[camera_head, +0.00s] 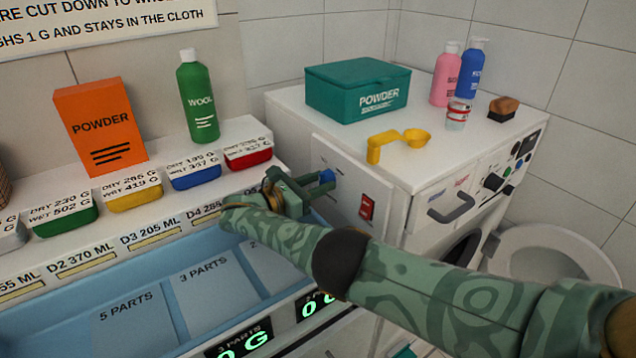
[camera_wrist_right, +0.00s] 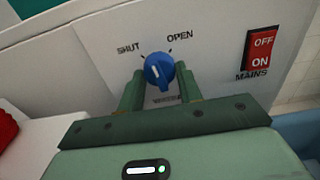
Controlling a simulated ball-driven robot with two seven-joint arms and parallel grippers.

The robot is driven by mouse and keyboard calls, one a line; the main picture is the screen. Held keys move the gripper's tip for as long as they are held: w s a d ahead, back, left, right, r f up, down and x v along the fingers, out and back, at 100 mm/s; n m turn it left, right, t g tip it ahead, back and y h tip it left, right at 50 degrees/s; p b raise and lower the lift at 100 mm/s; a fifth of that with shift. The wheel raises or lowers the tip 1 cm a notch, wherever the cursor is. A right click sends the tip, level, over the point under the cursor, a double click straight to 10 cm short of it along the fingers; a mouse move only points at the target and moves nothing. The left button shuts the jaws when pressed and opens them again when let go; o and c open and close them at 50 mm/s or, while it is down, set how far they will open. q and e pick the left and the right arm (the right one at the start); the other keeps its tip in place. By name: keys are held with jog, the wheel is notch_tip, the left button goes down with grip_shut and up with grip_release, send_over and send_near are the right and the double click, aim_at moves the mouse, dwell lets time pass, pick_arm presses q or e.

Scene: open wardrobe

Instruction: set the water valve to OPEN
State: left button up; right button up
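The water valve is a blue round knob (camera_wrist_right: 158,70) on the white panel, with SHUT printed at its upper left and OPEN at its upper right. A short white mark on its face leans slightly towards the SHUT side. The label below is partly hidden by my gripper. In the head view the knob (camera_head: 327,176) sits at the tips of my right gripper (camera_head: 306,188). In the wrist view the two green fingers of this gripper (camera_wrist_right: 160,85) stand apart, one on each side of the knob's lower part. Firm contact is not clear. My left gripper is not in view.
A red mains switch (camera_head: 367,207) is on the same panel, right of the knob. A yellow scoop (camera_head: 397,143) and teal powder box (camera_head: 357,90) stand on the machine's top.

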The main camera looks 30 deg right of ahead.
jog(key=shift+m, duration=0.3)
jog(key=m+b, duration=0.1)
jog(key=m, duration=0.8)
jog(key=shift+w+m, duration=0.1)
jog(key=shift+m, duration=0.3)
jog(key=shift+r, duration=0.1)
dwell(0.4)
jog(key=o, duration=1)
